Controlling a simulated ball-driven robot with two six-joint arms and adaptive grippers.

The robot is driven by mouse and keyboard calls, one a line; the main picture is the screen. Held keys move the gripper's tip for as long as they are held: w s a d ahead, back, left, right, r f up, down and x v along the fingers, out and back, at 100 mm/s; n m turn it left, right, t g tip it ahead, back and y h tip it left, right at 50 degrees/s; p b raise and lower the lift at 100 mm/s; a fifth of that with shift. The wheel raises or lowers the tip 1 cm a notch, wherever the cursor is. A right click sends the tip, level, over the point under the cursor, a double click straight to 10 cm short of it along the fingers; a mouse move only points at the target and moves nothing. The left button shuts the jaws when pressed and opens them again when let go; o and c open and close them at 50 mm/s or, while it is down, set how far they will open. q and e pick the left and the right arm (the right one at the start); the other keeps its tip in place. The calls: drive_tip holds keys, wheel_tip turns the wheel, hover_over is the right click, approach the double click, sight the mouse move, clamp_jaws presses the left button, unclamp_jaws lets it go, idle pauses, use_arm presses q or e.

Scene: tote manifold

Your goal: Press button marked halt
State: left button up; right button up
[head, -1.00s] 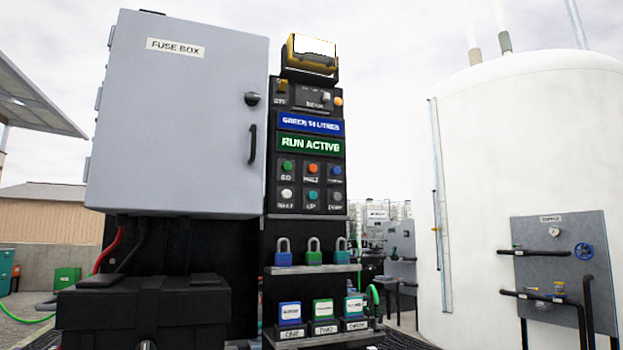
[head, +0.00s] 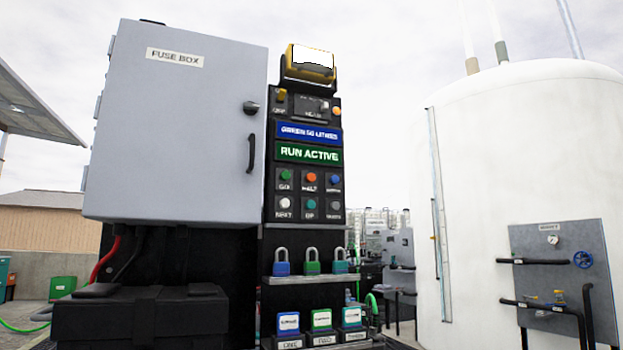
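The halt button (head: 310,177) is a round orange button in the top row of the black control panel (head: 268,220), with a small label under it that reads as HALT. A green button (head: 286,175) marked GO is to its left and a blue button (head: 334,180) is to its right. Below are a white button (head: 285,202), a teal button (head: 310,204) and a grey button (head: 334,205). A green display (head: 309,153) above reads RUN ACTIVE. A blue display (head: 308,133) over it shows a litres reading. Neither gripper is in view.
A grey fuse box (head: 185,120) with a black handle stands left of the panel. Several padlocks (head: 312,267) sit on a shelf below the buttons, with labelled blocks (head: 321,320) lower down. A black case (head: 140,318) is at front left. A white tank (head: 520,150) stands right.

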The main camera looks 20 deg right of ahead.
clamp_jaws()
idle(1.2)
